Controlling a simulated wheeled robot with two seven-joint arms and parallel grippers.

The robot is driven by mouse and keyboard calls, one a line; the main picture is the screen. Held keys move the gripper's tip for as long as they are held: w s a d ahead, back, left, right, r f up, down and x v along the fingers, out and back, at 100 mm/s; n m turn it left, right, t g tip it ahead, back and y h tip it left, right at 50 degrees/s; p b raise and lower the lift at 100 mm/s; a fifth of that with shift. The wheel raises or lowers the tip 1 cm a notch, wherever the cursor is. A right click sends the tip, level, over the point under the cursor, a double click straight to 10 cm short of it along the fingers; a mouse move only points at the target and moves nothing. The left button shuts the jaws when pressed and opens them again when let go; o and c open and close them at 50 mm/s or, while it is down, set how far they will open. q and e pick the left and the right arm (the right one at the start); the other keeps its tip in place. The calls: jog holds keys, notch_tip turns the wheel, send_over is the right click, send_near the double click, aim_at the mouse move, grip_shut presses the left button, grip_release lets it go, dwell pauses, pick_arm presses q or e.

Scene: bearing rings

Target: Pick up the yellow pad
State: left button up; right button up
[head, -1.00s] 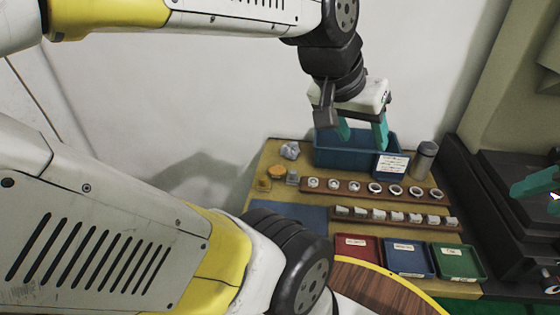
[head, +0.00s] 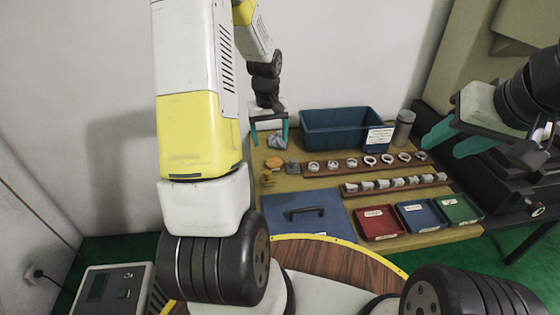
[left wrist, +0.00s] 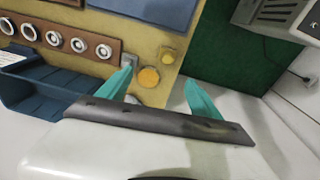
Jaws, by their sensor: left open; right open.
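A small yellow pad (head: 268,180) lies near the left edge of the tan table in the head view. An orange round piece (head: 274,162) lies just behind it. In the left wrist view the yellow pad (left wrist: 167,54) and the orange piece (left wrist: 149,77) show between and beyond the fingertips. My left gripper (head: 270,133) is open and empty, pointing down behind the pad, near a crumpled grey lump (head: 277,143). It also shows in the left wrist view (left wrist: 158,77). My right gripper (head: 457,140) is open and empty at the right, beyond the table's edge.
A grey block (head: 292,167) sits right of the orange piece. A blue bin (head: 340,118) and a grey canister (head: 403,128) stand behind. Wooden racks hold rings (head: 370,160) and pale pieces (head: 395,183). A blue panel with handle (head: 308,213) and red, blue and green trays lie in front.

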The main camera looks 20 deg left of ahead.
pick_arm(q)
jog(key=n+g, duration=0.1)
send_over(267, 172)
jog(key=f, duration=1)
jog(key=shift+w+a+f, duration=0.1)
jog(key=shift+w+a, duration=0.05)
jog(key=shift+w, duration=0.05)
notch_tip(267, 172, down, 8)
jog(key=shift+s+f, duration=0.1)
jog(key=shift+f, duration=0.1)
jog(key=c, duration=1.5)
